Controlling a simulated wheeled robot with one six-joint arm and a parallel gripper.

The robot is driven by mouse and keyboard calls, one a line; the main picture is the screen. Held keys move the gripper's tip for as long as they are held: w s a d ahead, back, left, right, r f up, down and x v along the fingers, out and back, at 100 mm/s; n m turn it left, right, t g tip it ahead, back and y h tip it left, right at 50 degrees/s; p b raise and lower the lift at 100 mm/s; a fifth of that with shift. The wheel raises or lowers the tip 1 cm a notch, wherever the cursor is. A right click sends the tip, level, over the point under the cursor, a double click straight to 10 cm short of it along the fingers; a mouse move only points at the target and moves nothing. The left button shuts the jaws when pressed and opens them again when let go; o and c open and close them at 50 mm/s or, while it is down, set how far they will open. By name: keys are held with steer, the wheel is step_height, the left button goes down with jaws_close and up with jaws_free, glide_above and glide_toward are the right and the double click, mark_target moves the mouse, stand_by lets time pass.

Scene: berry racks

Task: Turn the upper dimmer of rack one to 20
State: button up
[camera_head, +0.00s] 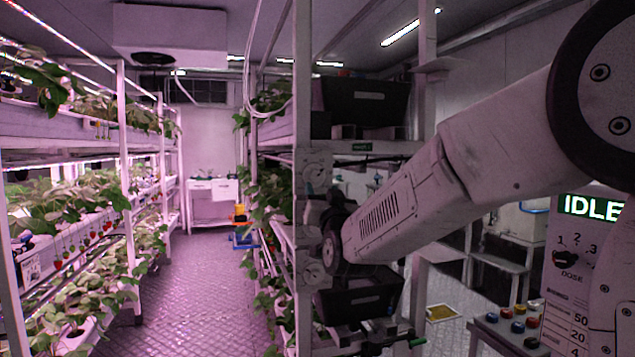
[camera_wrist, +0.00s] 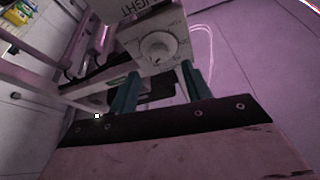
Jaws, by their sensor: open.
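A pale dimmer box with a round white knob (camera_wrist: 158,47) shows at the top of the wrist view, with partly legible lettering above it. My gripper (camera_wrist: 160,74) is open, its two teal fingers pointing toward the knob, apart from each other with nothing between them. The knob appears just beyond the fingertips. In the head view, an upper dial (camera_head: 315,170) and a lower dial (camera_head: 313,272) sit on the post of the middle rack. My dark gripper (camera_head: 324,208) is beside this post, between the dials, partly hidden by my wrist. The knob's exact setting is too small to read.
Plant shelves (camera_head: 75,215) line the left, with a clear aisle floor (camera_head: 190,280) beside them. Black crates (camera_head: 365,105) sit on the middle rack. A button console (camera_head: 510,335) and an IDLE display (camera_head: 592,206) are at the right.

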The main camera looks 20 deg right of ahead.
mark_target(317, 178)
steer(key=x, duration=0.6)
steer(key=c, duration=1)
